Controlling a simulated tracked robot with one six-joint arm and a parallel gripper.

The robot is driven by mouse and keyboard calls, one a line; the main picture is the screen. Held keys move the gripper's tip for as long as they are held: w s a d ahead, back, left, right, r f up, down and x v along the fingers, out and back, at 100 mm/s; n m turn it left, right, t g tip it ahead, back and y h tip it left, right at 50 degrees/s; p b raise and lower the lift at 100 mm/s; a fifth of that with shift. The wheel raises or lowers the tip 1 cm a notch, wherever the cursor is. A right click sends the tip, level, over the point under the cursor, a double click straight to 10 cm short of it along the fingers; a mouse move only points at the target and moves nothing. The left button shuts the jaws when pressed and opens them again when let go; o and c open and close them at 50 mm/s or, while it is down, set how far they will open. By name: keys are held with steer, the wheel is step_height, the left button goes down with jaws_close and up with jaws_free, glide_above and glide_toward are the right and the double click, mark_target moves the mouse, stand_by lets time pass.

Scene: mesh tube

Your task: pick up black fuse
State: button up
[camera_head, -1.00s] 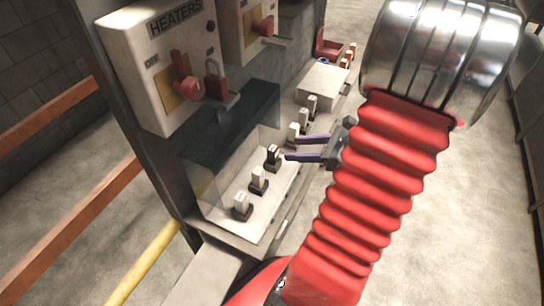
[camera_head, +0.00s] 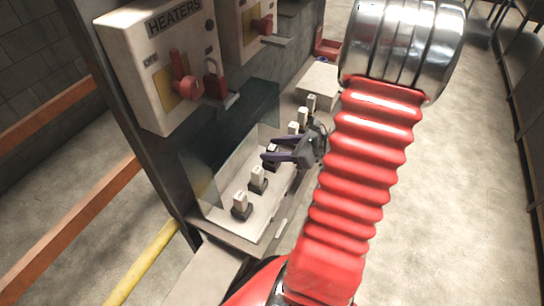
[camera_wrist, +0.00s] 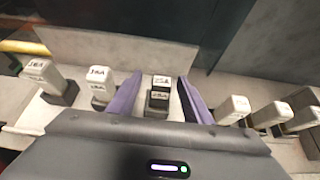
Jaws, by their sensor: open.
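The black fuse (camera_wrist: 158,95) stands upright in its black holder, in the middle of the wrist view. It has a black body with a pale top. In the head view the black fuse (camera_head: 271,149) is partly covered by my fingers. My gripper (camera_head: 269,147) is open, with one purple finger on each side of the fuse. In the wrist view my gripper (camera_wrist: 160,80) also straddles it, with gaps visible on both sides.
White fuses stand in the same row on both sides, such as one to the left (camera_wrist: 99,82) and one to the right (camera_wrist: 233,108). A clear panel (camera_head: 225,150) rises behind the row. A HEATERS switch box (camera_head: 160,65) with a red lock hangs above.

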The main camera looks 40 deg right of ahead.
steer(key=shift+x, duration=2.6)
steer(key=shift+d, duration=0.15)
steer(key=shift+c, duration=0.4)
jaws_close()
